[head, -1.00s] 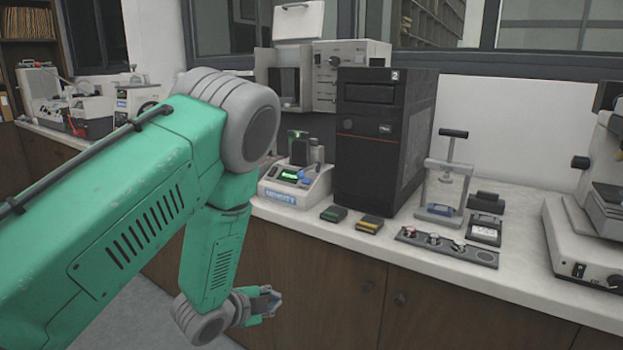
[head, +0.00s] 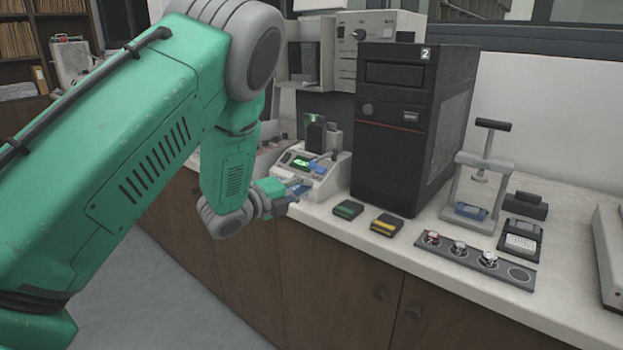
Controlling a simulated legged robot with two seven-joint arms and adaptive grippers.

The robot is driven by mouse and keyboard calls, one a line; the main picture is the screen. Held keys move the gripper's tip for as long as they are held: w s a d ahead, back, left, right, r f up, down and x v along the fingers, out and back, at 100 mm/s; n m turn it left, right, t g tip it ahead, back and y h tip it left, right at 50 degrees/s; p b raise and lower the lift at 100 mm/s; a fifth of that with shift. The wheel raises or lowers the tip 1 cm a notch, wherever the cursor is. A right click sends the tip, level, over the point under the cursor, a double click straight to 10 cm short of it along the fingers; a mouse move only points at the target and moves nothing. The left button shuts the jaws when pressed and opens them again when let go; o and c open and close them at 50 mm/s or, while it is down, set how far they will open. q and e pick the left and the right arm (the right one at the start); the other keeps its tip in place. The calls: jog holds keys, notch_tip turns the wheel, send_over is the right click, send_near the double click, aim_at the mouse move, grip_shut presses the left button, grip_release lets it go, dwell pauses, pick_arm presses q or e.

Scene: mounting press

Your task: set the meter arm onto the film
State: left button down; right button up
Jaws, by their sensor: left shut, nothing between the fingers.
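The meter (head: 325,178) is a small pale device on the counter, left of the black computer tower. It has a lit green display and some blue at its front. A dark upright part (head: 315,135) with a green light stands at its back; it looks like the meter arm, raised, but I cannot be sure. I cannot make out the film. My left gripper (head: 300,189) is shut and empty, at the meter's front left near the counter edge. It covers part of the meter's lower front; I cannot tell whether it touches. My right gripper is not in view.
The black tower (head: 395,130) stands right of the meter. A green cartridge (head: 348,210) and a yellow-striped one (head: 386,224) lie before it. Further right are a grey hand press (head: 485,185) and a strip (head: 475,259) with round pieces. The floor in front is open.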

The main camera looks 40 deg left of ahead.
pick_arm(q)
jog(key=w+a, duration=0.2)
jog(key=w, duration=0.6)
jog(key=shift+w, duration=0.25)
jog(key=shift+a+r, duration=0.1)
